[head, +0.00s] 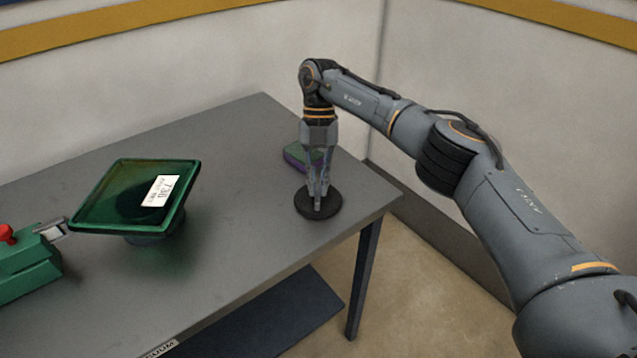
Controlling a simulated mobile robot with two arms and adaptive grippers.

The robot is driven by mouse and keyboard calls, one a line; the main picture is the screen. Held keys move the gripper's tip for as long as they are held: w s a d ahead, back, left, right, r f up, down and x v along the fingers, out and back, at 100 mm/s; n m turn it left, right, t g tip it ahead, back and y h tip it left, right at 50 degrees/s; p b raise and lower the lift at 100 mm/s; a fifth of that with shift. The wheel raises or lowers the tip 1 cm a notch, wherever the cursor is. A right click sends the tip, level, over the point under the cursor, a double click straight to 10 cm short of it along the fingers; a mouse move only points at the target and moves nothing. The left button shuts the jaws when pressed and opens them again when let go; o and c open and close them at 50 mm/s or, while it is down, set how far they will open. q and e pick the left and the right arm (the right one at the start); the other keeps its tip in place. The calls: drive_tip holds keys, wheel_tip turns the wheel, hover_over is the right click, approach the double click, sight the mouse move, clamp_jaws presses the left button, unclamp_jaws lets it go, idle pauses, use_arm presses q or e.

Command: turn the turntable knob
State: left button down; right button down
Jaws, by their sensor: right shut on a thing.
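The turntable knob appears to be part of the round black disc (318,212), which lies near the right end of the grey table. My right gripper (318,205) points straight down over the middle of this disc. Its fingers are close together, shut on the knob, and they hide it almost fully. The disc's rim shows all around the fingers. My left gripper is not in view.
A green tilted tray with a white label (137,197) stands on the table (232,140) at left. A green device with a red button (25,262) sits at the far left. A small green and purple block (294,157) lies behind my gripper. Walls stand behind.

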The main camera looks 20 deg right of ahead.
sight(318, 187)
drive_tip(key=shift+n, duration=0.4)
drive_tip(key=c, duration=1.4)
unclamp_jaws()
drive_tip(key=shift+r, duration=0.1)
wheel_tip(318, 187, up, 10)
